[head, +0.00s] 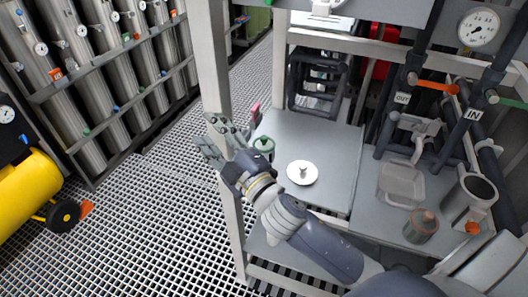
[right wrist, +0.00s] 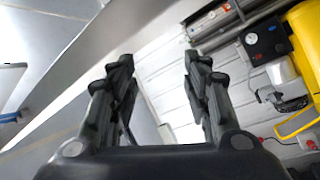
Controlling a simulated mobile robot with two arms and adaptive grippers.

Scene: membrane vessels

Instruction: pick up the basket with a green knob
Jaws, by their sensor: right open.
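A small item with green on its top (head: 264,144) stands at the left edge of the grey table, just behind my right gripper. It may be the basket with the green knob, but it is too small and partly covered to be sure. My right gripper (head: 208,132) is open and empty, pointing left past the table edge near the pale post. In the right wrist view its two fingers (right wrist: 157,85) are spread with nothing between them. My left gripper is not in view.
A white dish (head: 302,172) lies on the grey table (head: 330,140). A pink item (head: 255,112) is near the post (head: 213,70). A clear container (head: 401,184), a reddish jar (head: 421,226) and a metal cup (head: 468,196) stand at right. Open grating floor lies left.

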